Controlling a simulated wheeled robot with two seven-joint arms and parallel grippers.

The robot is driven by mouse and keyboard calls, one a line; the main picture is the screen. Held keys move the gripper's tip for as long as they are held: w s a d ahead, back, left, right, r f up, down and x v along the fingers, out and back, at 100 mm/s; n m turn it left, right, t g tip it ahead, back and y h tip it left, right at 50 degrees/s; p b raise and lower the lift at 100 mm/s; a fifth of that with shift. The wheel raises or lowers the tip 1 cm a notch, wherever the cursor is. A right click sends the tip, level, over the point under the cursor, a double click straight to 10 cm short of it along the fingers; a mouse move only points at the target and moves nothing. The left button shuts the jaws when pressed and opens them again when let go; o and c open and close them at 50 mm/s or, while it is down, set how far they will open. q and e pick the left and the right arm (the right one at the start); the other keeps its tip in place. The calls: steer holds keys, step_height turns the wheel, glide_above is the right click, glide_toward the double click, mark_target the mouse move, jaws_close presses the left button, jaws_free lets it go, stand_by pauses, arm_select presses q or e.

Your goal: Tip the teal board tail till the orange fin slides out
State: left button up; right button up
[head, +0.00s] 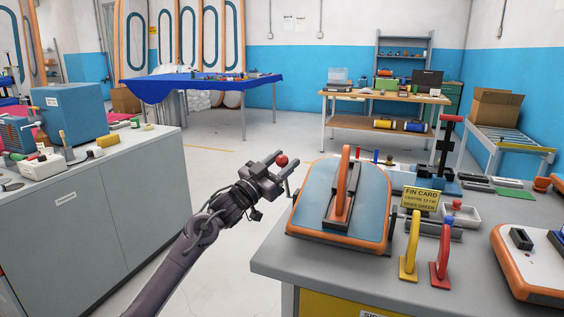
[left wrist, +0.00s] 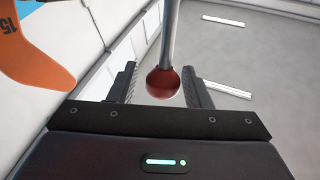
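The teal board tail (head: 318,190) has an orange rim and lies on the grey bench at right. The orange fin (head: 343,185) stands upright in a dark box along its middle; the orange fin (left wrist: 38,50), marked 15, also shows in the left wrist view. My left gripper (head: 281,172) is just left of the board, apart from it. Its fingers are spread either side of a red ball (left wrist: 163,82) on a grey rod, with narrow gaps showing in the left wrist view. The rod's far end is out of view. My right gripper is not seen.
A yellow fin (head: 410,248) and a red fin (head: 440,258) stand in front of a yellow fin card (head: 421,199). A white board tail (head: 535,260) lies at the right edge. A grey cabinet (head: 90,215) stands at left. Open floor lies between.

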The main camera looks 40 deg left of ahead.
arm_select(q)
steer(key=shift+o, duration=0.2)
steer(key=shift+a+r, duration=0.1)
steer(key=shift+r, duration=0.05)
steer(key=shift+s, duration=0.1)
steer(key=shift+s+f, duration=0.2)
steer(key=shift+s, duration=0.05)
steer(key=v, duration=0.5)
steer(key=shift+s+f+b, duration=0.15)
steer(key=shift+s+b, duration=0.2)
steer(key=shift+b, duration=0.05)
steer(key=shift+s+a+f, duration=0.2)
steer(key=shift+s, duration=0.45)
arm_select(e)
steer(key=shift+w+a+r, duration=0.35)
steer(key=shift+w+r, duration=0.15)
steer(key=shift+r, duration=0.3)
